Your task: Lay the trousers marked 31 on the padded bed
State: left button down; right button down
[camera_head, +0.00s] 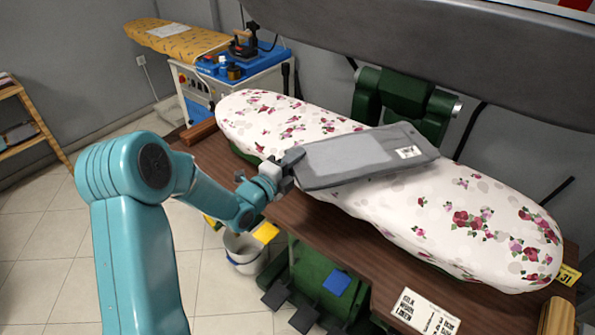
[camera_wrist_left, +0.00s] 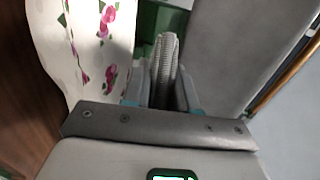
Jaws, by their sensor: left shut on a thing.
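The trousers (camera_head: 355,158) are a flat grey folded piece with a white label whose number is too small to read. The padded bed (camera_head: 465,220) is a long white board with a floral cover. My left gripper (camera_head: 291,160) is shut on the left end of the trousers at the bed's front edge. The trousers reach across the middle of the bed; I cannot tell whether they touch it. In the left wrist view, a pale ribbed edge of the trousers (camera_wrist_left: 165,65) sits between the fingers, with the floral cover on the left. My right gripper is not in view.
A dark press head (camera_head: 420,50) hangs behind the bed. The brown table (camera_head: 330,235) carries a printed card (camera_head: 425,312) in front and a yellow tag (camera_head: 567,275) at right. The bed's right part is bare.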

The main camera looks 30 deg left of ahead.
pick_arm(q)
notch_tip(320, 180, down, 5)
jog(key=shift+r, duration=0.1)
jog(key=c, duration=0.9)
grip_release()
jog(key=shift+w+a, duration=0.1)
jog(key=shift+a, duration=0.05)
